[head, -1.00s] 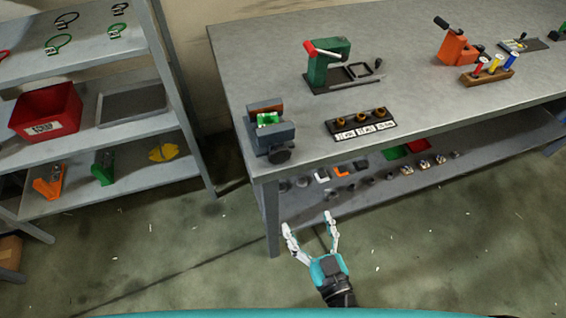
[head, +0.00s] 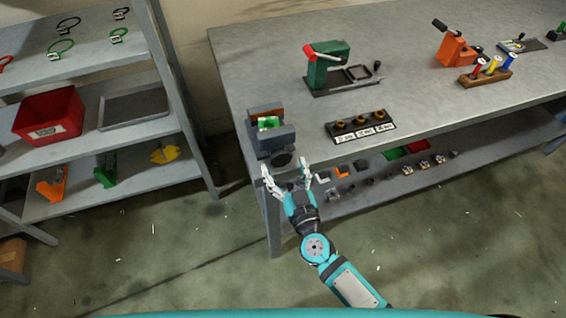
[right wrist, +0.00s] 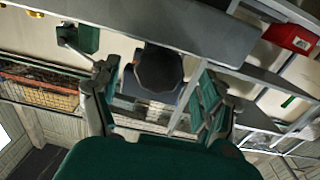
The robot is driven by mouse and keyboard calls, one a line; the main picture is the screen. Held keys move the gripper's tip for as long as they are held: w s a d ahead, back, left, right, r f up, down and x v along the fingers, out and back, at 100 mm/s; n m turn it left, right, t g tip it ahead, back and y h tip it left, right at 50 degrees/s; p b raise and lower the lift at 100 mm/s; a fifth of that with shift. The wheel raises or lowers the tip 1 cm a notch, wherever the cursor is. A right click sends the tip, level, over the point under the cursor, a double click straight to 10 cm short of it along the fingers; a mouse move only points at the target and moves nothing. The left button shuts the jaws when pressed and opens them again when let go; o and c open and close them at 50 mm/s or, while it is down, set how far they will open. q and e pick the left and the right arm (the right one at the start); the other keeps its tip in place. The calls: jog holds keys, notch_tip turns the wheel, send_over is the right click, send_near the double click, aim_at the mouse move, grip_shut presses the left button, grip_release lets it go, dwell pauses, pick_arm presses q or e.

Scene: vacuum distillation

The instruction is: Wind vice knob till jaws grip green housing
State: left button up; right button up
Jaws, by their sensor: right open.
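The grey vice (head: 266,140) sits at the left front corner of the workbench. The green housing (head: 268,123) lies between its jaws; I cannot tell whether they touch it. The dark round vice knob (head: 281,159) faces the front, just over the bench edge. My right gripper (head: 287,170) is open and empty, just in front of and slightly below the knob. In the right wrist view the knob (right wrist: 159,70) appears between the open fingers of my right gripper (right wrist: 157,90), with no finger visibly touching it. My left gripper is not in view.
The workbench (head: 240,75) also bears a green press (head: 328,68), a row of brass-coloured parts on a labelled block (head: 360,127) and an orange tool (head: 455,50). A lower shelf under the bench holds small parts. A shelf rack with a red bin (head: 48,115) stands left.

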jog(key=shift+x, duration=0.9)
jog(key=shift+c, duration=0.2)
jog(key=c, duration=1.1)
